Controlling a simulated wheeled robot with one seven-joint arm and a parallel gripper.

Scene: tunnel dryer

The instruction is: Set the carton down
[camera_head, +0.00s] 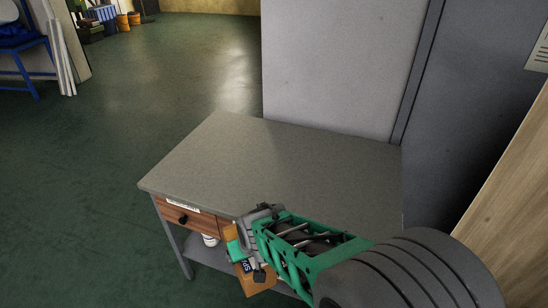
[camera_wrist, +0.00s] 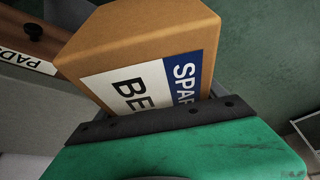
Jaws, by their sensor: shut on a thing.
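The carton (camera_wrist: 150,38) is a brown box with a white and blue label reading "SPAR" and "BE", cut off by my gripper. In the head view the carton (camera_head: 258,284) shows partly, in front of the table's front edge and below the top. My gripper (camera_head: 250,250), green and grey, is shut on it; its green body fills the bottom of the wrist view (camera_wrist: 170,150). The grey table (camera_head: 270,160) has a bare top. The carton's underside is hidden, and I cannot tell whether it touches anything.
A wooden drawer (camera_head: 185,217) with a dark knob and label is under the tabletop. A white item (camera_head: 210,240) stands on the lower shelf (camera_head: 207,256). A pale wall panel (camera_head: 335,65) rises behind the table, a wooden board (camera_head: 515,190) at right. Open floor (camera_head: 70,190) lies left.

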